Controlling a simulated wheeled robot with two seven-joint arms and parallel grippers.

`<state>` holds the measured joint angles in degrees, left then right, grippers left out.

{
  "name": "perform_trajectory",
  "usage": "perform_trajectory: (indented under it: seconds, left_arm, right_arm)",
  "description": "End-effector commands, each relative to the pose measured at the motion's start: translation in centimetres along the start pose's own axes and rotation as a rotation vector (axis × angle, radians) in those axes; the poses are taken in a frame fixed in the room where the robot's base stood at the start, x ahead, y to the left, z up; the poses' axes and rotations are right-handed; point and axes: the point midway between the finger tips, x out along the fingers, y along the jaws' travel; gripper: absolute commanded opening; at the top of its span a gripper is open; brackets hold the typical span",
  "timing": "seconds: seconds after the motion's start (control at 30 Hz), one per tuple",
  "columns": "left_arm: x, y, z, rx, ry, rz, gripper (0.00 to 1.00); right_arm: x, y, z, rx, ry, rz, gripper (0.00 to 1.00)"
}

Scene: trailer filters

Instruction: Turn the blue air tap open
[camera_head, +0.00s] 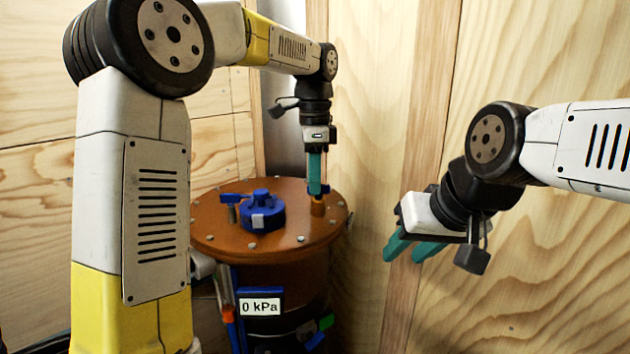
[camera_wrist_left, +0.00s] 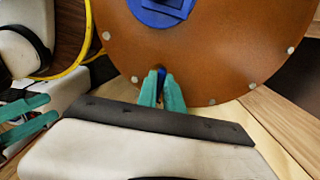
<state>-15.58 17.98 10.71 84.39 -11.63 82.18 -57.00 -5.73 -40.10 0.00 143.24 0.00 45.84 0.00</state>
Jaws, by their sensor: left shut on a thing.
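The blue air tap (camera_head: 326,190) is a small blue handle on an orange-brass stub at the right side of the brown round lid. My left gripper (camera_head: 315,188) points straight down and is shut on it. In the left wrist view the teal fingertips (camera_wrist_left: 162,92) sit either side of the blue handle (camera_wrist_left: 161,73), which they partly hide; its exact angle is hard to tell. My right gripper (camera_head: 412,249) is open and empty, apart from the vessel on its right. Its teal fingers also show in the left wrist view (camera_wrist_left: 25,118).
The brown lid (camera_head: 285,238) has bolts around its rim. A blue cap (camera_head: 262,212) stands in its middle with a blue lever (camera_head: 156,200) beside it. A display (camera_head: 261,306) below reads 0 kPa. Wooden walls (camera_head: 380,90) stand close behind and at both sides.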

Motion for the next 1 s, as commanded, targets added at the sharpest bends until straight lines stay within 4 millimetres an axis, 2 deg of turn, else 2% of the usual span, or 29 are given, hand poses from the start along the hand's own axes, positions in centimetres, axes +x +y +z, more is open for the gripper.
perform_trajectory:
  seconds: [0.27, 1.0]
  left_arm:
    - [-0.08, 0.14, -0.01, -0.164, 0.000, -0.002, 0.00]
    - [-0.13, 0.68, -0.32, -0.861, 0.002, -0.003, 0.00]
  right_arm:
    - [0.00, 0.00, 0.00, 0.000, 0.000, 0.000, 0.36]
    - [0.00, 0.00, 0.00, 0.000, 0.000, 0.000, 0.36]
